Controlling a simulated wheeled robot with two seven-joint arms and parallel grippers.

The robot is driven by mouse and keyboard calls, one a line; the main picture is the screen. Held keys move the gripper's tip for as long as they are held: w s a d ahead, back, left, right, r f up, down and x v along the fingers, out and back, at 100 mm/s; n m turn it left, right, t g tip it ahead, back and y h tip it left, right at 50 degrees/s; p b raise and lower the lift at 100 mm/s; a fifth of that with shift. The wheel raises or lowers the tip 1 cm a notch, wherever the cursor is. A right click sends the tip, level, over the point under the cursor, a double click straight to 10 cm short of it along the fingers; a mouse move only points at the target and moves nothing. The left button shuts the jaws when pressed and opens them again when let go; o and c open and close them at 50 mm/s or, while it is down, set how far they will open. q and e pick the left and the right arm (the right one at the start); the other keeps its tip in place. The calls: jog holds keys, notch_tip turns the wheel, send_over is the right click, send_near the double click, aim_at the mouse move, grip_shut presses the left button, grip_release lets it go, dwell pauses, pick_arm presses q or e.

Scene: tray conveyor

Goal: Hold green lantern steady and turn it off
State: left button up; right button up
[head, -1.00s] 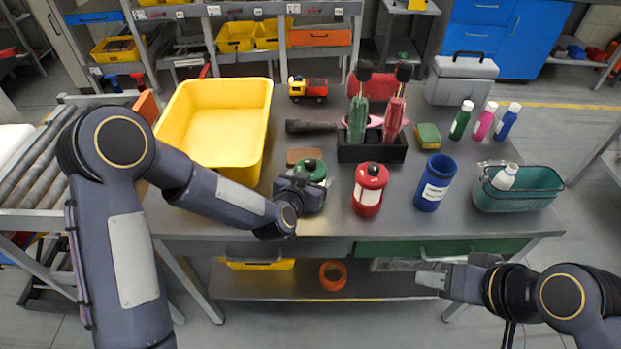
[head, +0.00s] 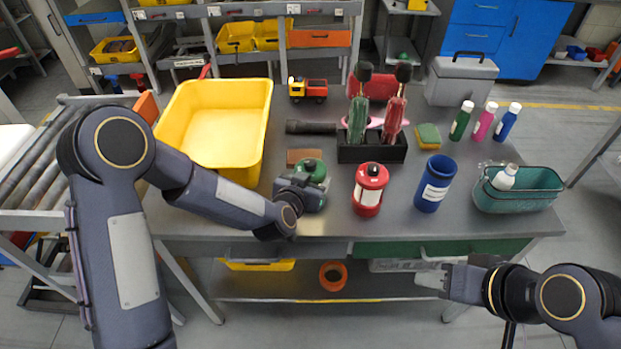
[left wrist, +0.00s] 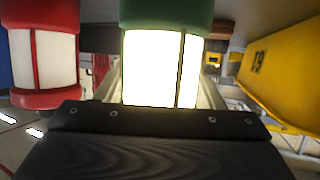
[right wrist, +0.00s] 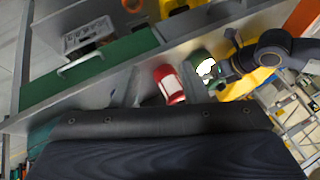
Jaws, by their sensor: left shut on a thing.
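The green lantern (head: 313,170) stands upright near the table's front edge, left of the red lantern (head: 369,190). My left gripper (head: 314,194) is shut around its body from the left. In the left wrist view the green lantern's panels (left wrist: 150,68) glow bright white, so it is lit. The right wrist view also shows the green lantern (right wrist: 199,57), with its bright panel. My right gripper (head: 430,280) hangs in front of the table's edge at lower right, away from the lantern. It looks open and empty, with nothing between its fingers.
A yellow bin (head: 264,130) stands behind my left arm. A blue canister (head: 434,184) and a teal basket (head: 518,199) stand to the right. A black holder (head: 371,154) with two tools is behind the red lantern.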

jog(key=shift+o, duration=0.6)
jog(key=shift+w+r, duration=0.15)
jog(key=shift+r, duration=0.05)
jog(key=w+r+g, duration=0.2)
jog(key=w+r, duration=0.6)
jog(key=w, duration=0.3)
jog(key=w+a+r+g+h, duration=0.1)
jog(key=w+a+r+g, duration=0.2)
jog(key=w, duration=0.5)
jog(key=m+h, duration=0.2)
jog(key=h, duration=0.1)
send_over(310, 162)
notch_tip(310, 162, down, 4)
jog(key=shift+g, duration=0.3)
notch_tip(310, 162, down, 11)
jog(key=shift+f, duration=0.1)
jog(key=c, duration=1)
